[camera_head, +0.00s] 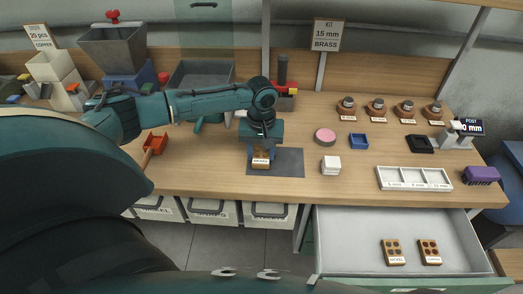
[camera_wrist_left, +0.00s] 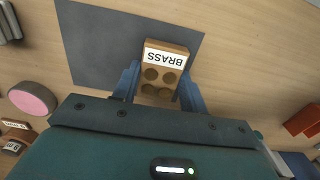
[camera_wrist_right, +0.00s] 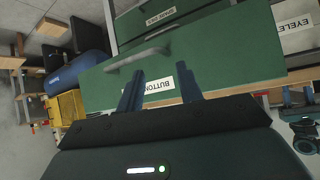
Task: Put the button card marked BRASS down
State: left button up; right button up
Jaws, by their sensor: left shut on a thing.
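The button card marked BRASS (camera_head: 261,160) is a small brown block with dark round buttons and a white label. My left gripper (camera_head: 262,147) is shut on it, over the left part of the dark grey mat (camera_head: 290,164). In the left wrist view the card (camera_wrist_left: 163,68) sits between the two blue fingers (camera_wrist_left: 160,88), its label facing the camera. I cannot tell whether the card touches the mat. My right gripper (camera_wrist_right: 159,78) shows only in its wrist view, fingers apart and empty, before a green drawer front labelled BUTTON (camera_wrist_right: 150,86).
An open drawer (camera_head: 350,245) below the bench's front edge holds two similar cards (camera_head: 393,252). The mat's right part is clear.

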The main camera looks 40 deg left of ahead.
aim_at(261, 155)
pick_arm(q)
jog(key=shift+f, duration=0.15)
jog(key=o, duration=1)
pick_arm(e)
jog(key=shift+w+d+r, duration=0.1)
jog(key=shift+w+r, duration=0.25)
jog(key=shift+w, duration=0.05)
jog(key=shift+f, duration=0.1)
pick_arm(q)
jog(key=shift+r, duration=0.25)
notch_tip(261, 155, up, 12)
pick_arm(e)
jog(key=shift+s, duration=0.1)
pick_arm(q)
jog(key=shift+f, duration=0.15)
